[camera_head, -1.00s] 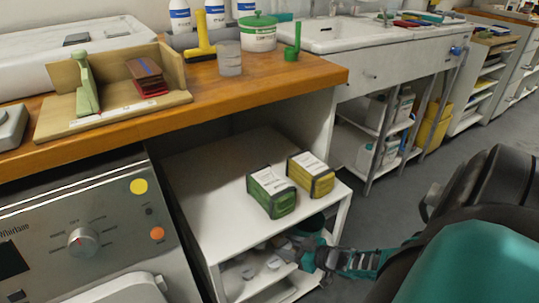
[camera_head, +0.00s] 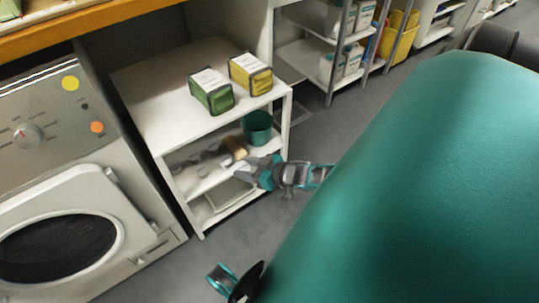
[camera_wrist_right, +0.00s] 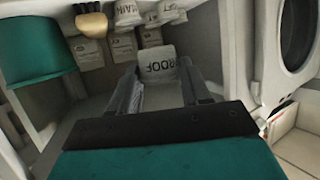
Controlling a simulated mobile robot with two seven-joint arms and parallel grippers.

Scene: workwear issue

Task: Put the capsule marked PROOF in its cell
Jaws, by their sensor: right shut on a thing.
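The capsule marked PROOF (camera_wrist_right: 158,62) is pale with dark letters, partly cut off to "ROOF". It sits between the fingertips of my right gripper (camera_wrist_right: 158,78), which is shut on it. In the head view my right gripper (camera_head: 246,170) is at the front of the shelf below the top of a white unit; the capsule cannot be made out there. In the wrist view a capsule marked MAIN (camera_wrist_right: 127,13) and another pale capsule (camera_wrist_right: 168,12) stand beyond it, near pale labelled faces (camera_wrist_right: 123,46). Which cell is PROOF's cannot be read.
A teal bin (camera_head: 257,127) and a brown-topped thing (camera_head: 235,147) stand on the same shelf. The white unit's top (camera_head: 160,100) carries a green box (camera_head: 211,92) and a yellow box (camera_head: 250,74). A washing machine (camera_head: 60,200) stands left. Floor in front is clear.

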